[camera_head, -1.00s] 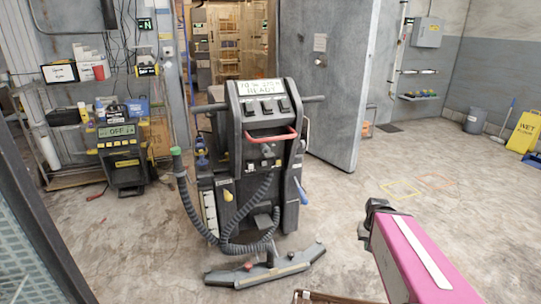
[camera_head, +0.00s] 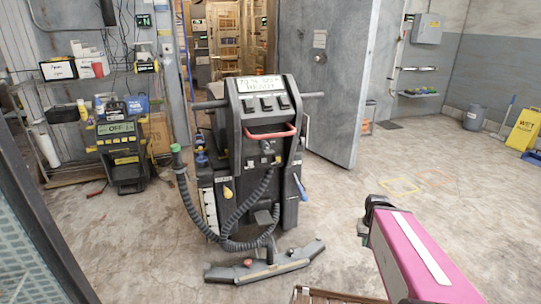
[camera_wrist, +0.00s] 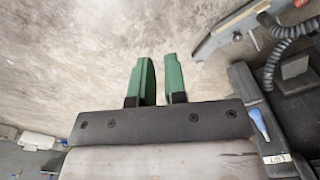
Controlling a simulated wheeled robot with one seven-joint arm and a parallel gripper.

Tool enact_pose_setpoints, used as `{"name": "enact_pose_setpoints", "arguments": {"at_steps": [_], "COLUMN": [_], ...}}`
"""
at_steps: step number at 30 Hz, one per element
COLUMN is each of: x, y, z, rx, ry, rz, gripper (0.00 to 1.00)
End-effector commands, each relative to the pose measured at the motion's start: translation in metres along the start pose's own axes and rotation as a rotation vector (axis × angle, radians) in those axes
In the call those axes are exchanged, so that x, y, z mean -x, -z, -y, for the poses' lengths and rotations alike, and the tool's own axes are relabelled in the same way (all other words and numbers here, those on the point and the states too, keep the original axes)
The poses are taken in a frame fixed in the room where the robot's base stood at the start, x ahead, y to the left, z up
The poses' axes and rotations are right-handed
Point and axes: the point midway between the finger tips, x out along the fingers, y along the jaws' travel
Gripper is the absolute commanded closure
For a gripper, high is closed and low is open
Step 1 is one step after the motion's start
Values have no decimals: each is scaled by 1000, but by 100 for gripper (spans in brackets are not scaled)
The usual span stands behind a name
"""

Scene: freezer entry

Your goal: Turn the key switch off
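A dark floor machine (camera_head: 262,130) stands upright in the middle of the head view, with a lit display (camera_head: 260,85), several black switches and a red handle (camera_head: 270,133). A small grey control (camera_head: 267,147) sits below the handle; I cannot tell whether it is the key switch or how it is turned. In the wrist view my gripper (camera_wrist: 161,68) has two green fingers apart, with bare floor between them. It touches nothing there. The machine's side, blue lever (camera_wrist: 258,122) and hose (camera_wrist: 272,62) lie to its right. In the head view my pink arm is at lower right.
A curved hose (camera_head: 187,205) and a wide squeegee (camera_head: 265,265) extend in front of the machine. A charger reading OFF (camera_head: 117,128) stands at left. A heavy grey door (camera_head: 320,90) is open behind. A yellow wet-floor sign (camera_head: 525,130) stands far right.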

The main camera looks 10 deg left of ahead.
Motion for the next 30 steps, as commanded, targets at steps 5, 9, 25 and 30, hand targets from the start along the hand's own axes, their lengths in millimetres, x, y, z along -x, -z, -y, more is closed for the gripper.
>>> {"name": "enact_pose_setpoints", "arguments": {"at_steps": [5, 9, 25, 30], "x": [1, 9, 137, 179], "y": [18, 57, 175, 167], "z": [13, 44, 288, 353], "rx": [18, 60, 329, 397], "ry": [-9, -21, 223, 358], "rz": [-75, -252, -1218, -1425], "gripper": [28, 26, 26, 26]}}
